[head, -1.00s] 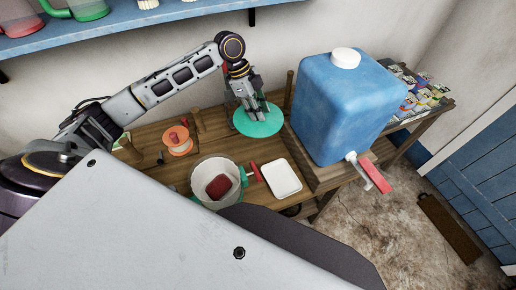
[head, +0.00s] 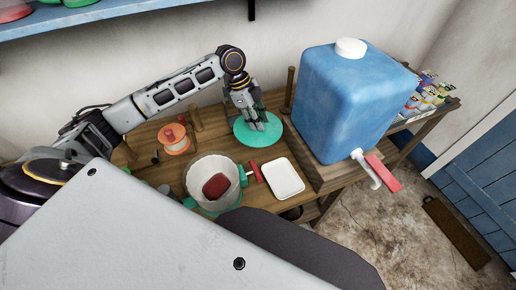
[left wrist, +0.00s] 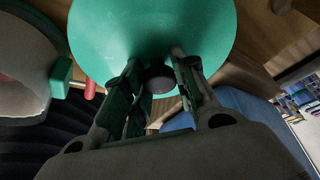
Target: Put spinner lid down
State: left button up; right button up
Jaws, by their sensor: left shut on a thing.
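The spinner lid (head: 270,135) is a flat teal disc at the back of the wooden table, left of the blue jug. My left gripper (head: 256,125) comes down on it from above and is shut on its dark knob (left wrist: 158,80), which shows between the fingers in the left wrist view. The lid looks level and at or just above the tabletop; I cannot tell if it touches. The white spinner bowl (head: 198,178) stands nearer, left of the lid, with a dark red object (head: 216,187) inside. My right gripper is not in view.
A blue jug (head: 345,100) with a red-handled tap stands close right of the lid. A white tray (head: 284,178) lies in front of it. An orange object (head: 175,145) and wooden posts are at the left. Some bare tabletop shows between lid and bowl.

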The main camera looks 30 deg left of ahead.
aim_at(258, 131)
pick_arm(q)
jog(key=shift+f, duration=0.2)
notch_tip(258, 131, down, 4)
jog(key=shift+f, duration=0.6)
notch_tip(258, 131, down, 4)
jog(key=shift+r, duration=0.15)
jog(key=shift+f, duration=0.35)
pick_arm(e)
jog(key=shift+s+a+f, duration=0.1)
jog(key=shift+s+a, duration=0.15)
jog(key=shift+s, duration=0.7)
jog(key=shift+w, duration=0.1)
